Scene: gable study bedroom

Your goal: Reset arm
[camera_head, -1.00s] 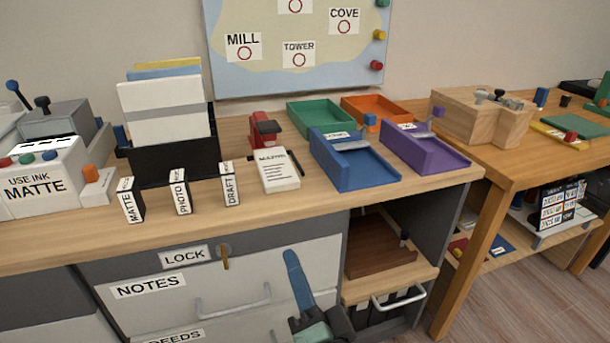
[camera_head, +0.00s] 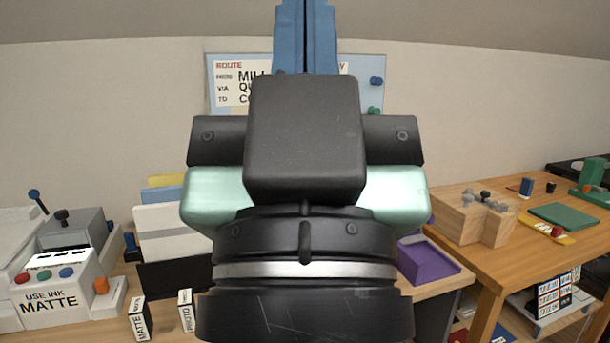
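My gripper (camera_head: 306,38) is large in the middle of the head view, raised and pointing up in front of the wall board. Its two blue fingers lie side by side with only a thin dark line between them, so it looks shut, and nothing shows held in it. The black and pale green gripper body and wrist hide much of the desk behind, including most of the trays and the middle of the desktop.
The desk carries a USE INK MATTE box (camera_head: 55,290), a MATTE block (camera_head: 138,318), a PHOTO block (camera_head: 186,310) and a purple tray (camera_head: 428,258). A wooden block unit (camera_head: 472,218) stands on the right table. The board (camera_head: 228,85) hangs behind.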

